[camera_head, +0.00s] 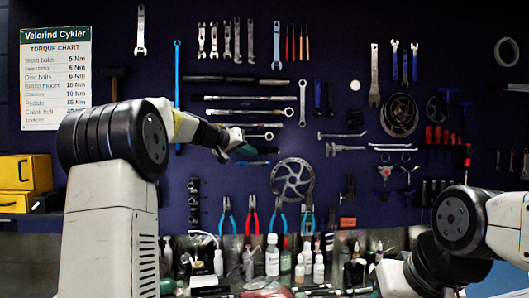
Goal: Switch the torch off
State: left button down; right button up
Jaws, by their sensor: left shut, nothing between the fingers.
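My left gripper (243,142) is raised in front of the dark tool wall, pointing right. Its fingers are small and dark at this distance, shut with nothing held between them. I cannot pick out the torch for certain; no clear torch body or lit beam shows among the crowded items at the bottom of the view. My right arm comes in from the right and bends down at the lower right. Its gripper does not show.
The dark wall holds wrenches, pliers (252,217) and a brake disc (293,181). Bottles (272,256) crowd the shelf below. Yellow bins (25,173) and a torque chart (56,78) are at left. Little free room shows at the bottom.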

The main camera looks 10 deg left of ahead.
pick_arm(q)
jog(key=shift+w, duration=0.1)
jog(key=shift+w, duration=0.35)
jog(key=shift+w+a, duration=0.1)
jog(key=shift+w, duration=0.05)
dwell(0.4)
jog(key=shift+s, duration=0.6)
jog(key=s+d, duration=0.1)
jog(key=s, duration=0.5)
jog(key=shift+d, duration=0.2)
dwell(0.8)
